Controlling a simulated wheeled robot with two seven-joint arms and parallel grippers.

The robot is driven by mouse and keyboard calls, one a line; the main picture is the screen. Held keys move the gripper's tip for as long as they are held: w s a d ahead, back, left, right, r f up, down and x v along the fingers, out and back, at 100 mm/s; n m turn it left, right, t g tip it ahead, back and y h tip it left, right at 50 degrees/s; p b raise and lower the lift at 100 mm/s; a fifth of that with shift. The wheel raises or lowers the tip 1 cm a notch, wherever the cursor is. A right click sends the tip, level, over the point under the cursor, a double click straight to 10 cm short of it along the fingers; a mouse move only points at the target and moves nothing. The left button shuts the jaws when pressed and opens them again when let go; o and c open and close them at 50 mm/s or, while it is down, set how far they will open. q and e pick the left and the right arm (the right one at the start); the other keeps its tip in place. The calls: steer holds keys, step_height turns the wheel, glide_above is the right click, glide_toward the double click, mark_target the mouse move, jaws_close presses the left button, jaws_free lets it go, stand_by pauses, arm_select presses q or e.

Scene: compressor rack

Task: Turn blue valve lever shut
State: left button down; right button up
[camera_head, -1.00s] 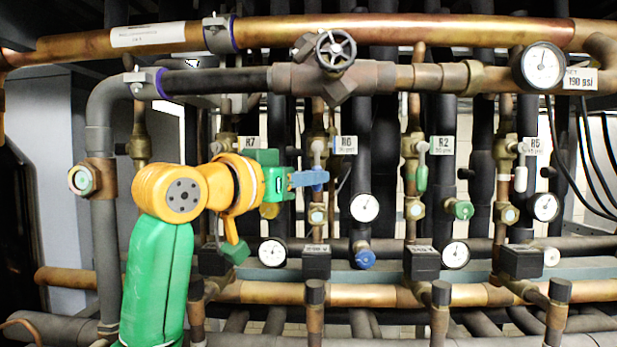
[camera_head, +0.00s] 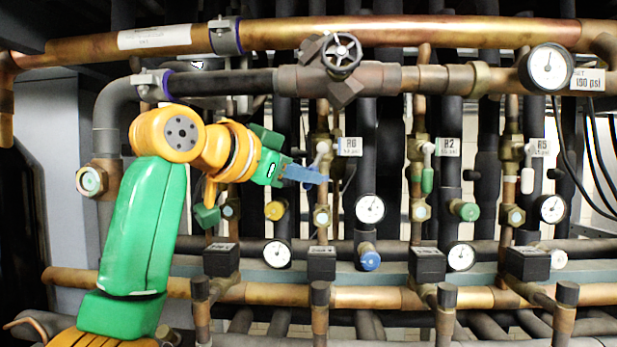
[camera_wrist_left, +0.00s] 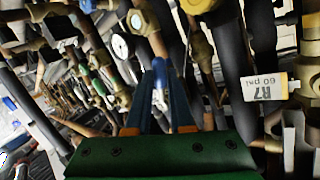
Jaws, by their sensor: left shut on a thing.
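The blue lever (camera_wrist_left: 160,82) shows as a small blue piece between the fingertips in the left wrist view. In the head view it is mostly hidden by the blue-grey fingers, just below the pale valve top (camera_head: 322,148) near the R6 tag. My left gripper (camera_head: 316,178) is shut on the blue lever, its fingers reaching in from the left and tilted slightly down to the right. Both fingers (camera_wrist_left: 161,85) also show in the left wrist view. My right gripper is not in view.
Tags R6 (camera_head: 349,147), R2 (camera_head: 447,147) and R5 (camera_head: 540,148) mark neighbouring valves. A green lever (camera_head: 427,180) and a white lever (camera_head: 527,180) hang to the right. A round handwheel (camera_head: 341,54) sits above. A gauge (camera_head: 370,209) is close on the lower right.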

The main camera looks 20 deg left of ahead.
arm_select(q)
steer(key=shift+s+a+r+m+g+y, duration=0.15)
steer(key=shift+a+r+m+g+y, duration=0.25)
steer(key=shift+r+m, duration=0.3)
steer(key=shift+f, duration=0.15)
